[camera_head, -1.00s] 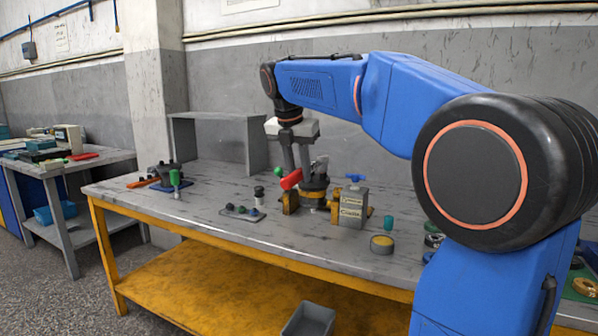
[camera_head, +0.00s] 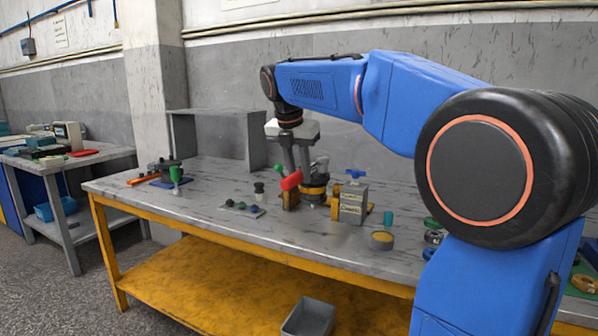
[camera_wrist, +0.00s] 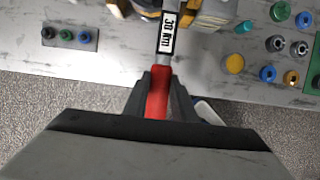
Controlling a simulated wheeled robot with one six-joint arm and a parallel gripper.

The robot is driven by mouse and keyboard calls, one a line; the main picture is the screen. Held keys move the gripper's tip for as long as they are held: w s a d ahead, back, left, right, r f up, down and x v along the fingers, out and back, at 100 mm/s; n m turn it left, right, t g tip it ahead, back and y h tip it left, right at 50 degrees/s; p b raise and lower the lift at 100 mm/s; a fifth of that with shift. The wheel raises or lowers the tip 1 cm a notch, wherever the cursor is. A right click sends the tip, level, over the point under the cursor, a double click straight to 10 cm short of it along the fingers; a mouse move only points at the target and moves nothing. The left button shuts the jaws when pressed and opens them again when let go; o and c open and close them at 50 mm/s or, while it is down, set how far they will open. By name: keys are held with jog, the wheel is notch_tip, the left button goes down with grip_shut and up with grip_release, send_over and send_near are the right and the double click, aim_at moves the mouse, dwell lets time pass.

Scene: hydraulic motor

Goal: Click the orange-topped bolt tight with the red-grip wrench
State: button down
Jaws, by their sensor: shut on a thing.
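My gripper (camera_head: 297,170) is shut on the red grip of the wrench (camera_head: 291,181), in front of the motor (camera_head: 315,187) on the bench. In the wrist view, the fingers of my gripper (camera_wrist: 158,84) close on both sides of the red grip (camera_wrist: 157,98). The wrench's grey shaft, with a "30 Nm" label (camera_wrist: 168,33), runs away toward the top edge. Its head is out of the wrist view and cannot be made out in the head view. I cannot make out the orange-topped bolt in either view.
A grey box-shaped block (camera_head: 351,203) with a blue handle stands right of the motor. A small rack (camera_head: 240,209) with coloured pieces lies to the left. A yellow-topped round part (camera_head: 382,240) and a teal cylinder (camera_head: 388,218) stand at right. The bench's left part has free room.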

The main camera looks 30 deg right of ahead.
jog(key=shift+f, duration=0.3)
jog(key=shift+w+a, duration=0.1)
jog(key=shift+a, duration=0.05)
jog(key=shift+w+a+m, duration=0.2)
jog(key=shift+w+m, duration=0.1)
jog(key=shift+w+a, duration=0.15)
jog(key=shift+w, duration=0.15)
jog(key=shift+w+a+m, duration=0.15)
jog(key=shift+w+m, duration=0.15)
jog(key=shift+m, duration=0.2)
jog(key=shift+w+a+g, duration=0.15)
jog(key=shift+w+g, duration=0.15)
jog(key=shift+w+a+r+m, duration=0.1)
jog(key=shift+w+a+m, duration=0.1)
jog(key=shift+m, duration=0.1)
jog(key=shift+w, duration=0.15)
jog(key=shift+w+a+m+g+h, duration=0.15)
jog(key=shift+w+a+m+g, duration=0.1)
jog(key=shift+w+m, duration=0.45)
jog(key=shift+w+a+m+g+h, duration=0.2)
jog(key=shift+w+m, duration=0.3)
jog(key=shift+w, duration=0.35)
